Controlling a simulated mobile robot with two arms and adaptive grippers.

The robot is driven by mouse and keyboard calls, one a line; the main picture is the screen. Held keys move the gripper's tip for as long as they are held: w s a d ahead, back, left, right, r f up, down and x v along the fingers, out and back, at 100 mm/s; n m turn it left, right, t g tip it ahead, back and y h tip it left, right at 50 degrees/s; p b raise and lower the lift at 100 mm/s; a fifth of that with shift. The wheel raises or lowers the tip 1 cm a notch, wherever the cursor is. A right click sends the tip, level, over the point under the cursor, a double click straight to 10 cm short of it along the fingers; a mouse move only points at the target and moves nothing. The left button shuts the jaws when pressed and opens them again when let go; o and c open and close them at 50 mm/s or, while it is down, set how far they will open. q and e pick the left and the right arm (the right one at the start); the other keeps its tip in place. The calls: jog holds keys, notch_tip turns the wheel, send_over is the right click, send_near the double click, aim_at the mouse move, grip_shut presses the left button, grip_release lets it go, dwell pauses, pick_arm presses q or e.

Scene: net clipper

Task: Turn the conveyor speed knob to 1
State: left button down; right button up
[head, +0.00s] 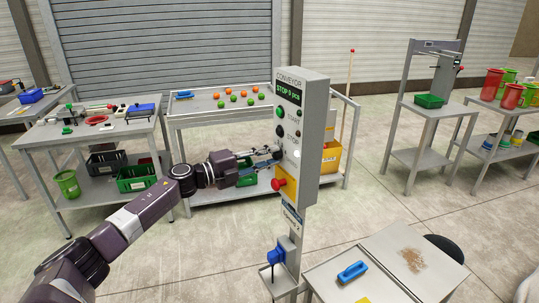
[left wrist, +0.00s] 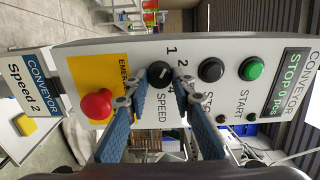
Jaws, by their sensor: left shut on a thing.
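The grey conveyor control box (head: 312,130) stands on a post in the middle of the head view. In the left wrist view it appears turned sideways, with the black speed knob (left wrist: 158,73) beside the numbers 1 and 2; part of the dial is hidden by a finger. My left gripper (left wrist: 160,80) has its two blue-padded fingers on either side of the knob, shut on it. In the head view this gripper (head: 277,156) reaches the box's front from the left. A placard (left wrist: 28,87) reads "Conveyor Speed 2". My right gripper is not in view.
A red emergency button (left wrist: 96,104) on a yellow plate sits close beside the fingers. Black stop (left wrist: 211,70) and green start (left wrist: 252,68) buttons are on the other side. The display (left wrist: 291,81) reads "STOP 0 pcs". A grey table (head: 415,275) stands at the front right.

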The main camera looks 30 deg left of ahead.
pick_arm(q)
jog(key=shift+a, duration=0.1)
dwell(0.3)
jog(key=c, duration=1.6)
grip_release()
jog(key=shift+s+a+f, duration=0.1)
jog(key=shift+s+a, duration=0.2)
jog(key=shift+s, duration=0.3)
jog(key=v, duration=1)
jog(key=shift+s+a, duration=0.15)
jog(key=shift+s, duration=0.1)
